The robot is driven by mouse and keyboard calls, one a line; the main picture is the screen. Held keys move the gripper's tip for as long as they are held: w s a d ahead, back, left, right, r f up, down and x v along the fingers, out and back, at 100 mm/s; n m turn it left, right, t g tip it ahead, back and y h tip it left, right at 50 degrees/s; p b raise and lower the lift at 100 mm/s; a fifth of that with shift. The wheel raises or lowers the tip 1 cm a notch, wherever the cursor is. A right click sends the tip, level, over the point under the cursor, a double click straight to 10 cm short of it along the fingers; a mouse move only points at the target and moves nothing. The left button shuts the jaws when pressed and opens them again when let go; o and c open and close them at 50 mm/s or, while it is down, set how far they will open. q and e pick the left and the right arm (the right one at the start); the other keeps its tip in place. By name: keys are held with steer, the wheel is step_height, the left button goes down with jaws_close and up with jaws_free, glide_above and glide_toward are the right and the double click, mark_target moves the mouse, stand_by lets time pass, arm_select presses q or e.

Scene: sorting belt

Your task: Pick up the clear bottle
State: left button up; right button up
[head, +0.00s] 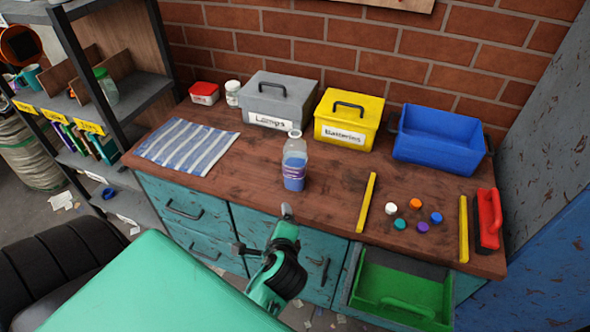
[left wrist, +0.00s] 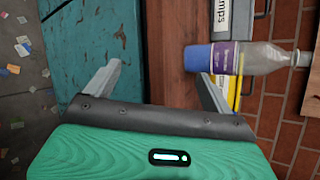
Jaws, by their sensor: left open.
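The clear bottle (head: 294,162) stands upright near the middle of the wooden counter, with a white cap, a purple label and blue at its lower part. In the left wrist view the bottle (left wrist: 250,57) shows sideways, beyond the fingertips. My left gripper (head: 264,230) is in front of the counter's front edge, on the near side of the bottle and apart from it. In the left wrist view its two fingers (left wrist: 158,85) are spread with nothing between them. My right gripper is in neither view.
Behind the bottle are a grey Lamps box (head: 278,98), a yellow Batteries box (head: 348,119) and a blue bin (head: 438,139). A striped cloth (head: 188,146) lies left. Right are a yellow bar (head: 367,202), several coloured caps (head: 400,223) and an open green drawer (head: 400,293).

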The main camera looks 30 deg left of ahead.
arm_select(q)
steer(key=w+r+m+t+y, duration=0.2)
steer(key=w+r+m, duration=0.1)
steer(key=r+m, duration=0.15)
steer(key=m+t+y, duration=0.2)
steer(key=m+t, duration=0.1)
steer(key=m, duration=0.5)
glide_toward(297, 161)
steer(key=p+x, duration=0.1)
steer(key=x, duration=0.7)
steer(key=shift+r, duration=0.1)
steer(key=p+x, duration=0.1)
steer(key=x, duration=0.3)
steer(key=shift+w+a, duration=0.25)
steer(key=shift+a, duration=0.05)
steer(key=shift+w+a, duration=0.25)
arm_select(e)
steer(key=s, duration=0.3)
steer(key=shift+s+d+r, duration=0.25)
arm_select(q)
steer(key=shift+c, duration=0.3)
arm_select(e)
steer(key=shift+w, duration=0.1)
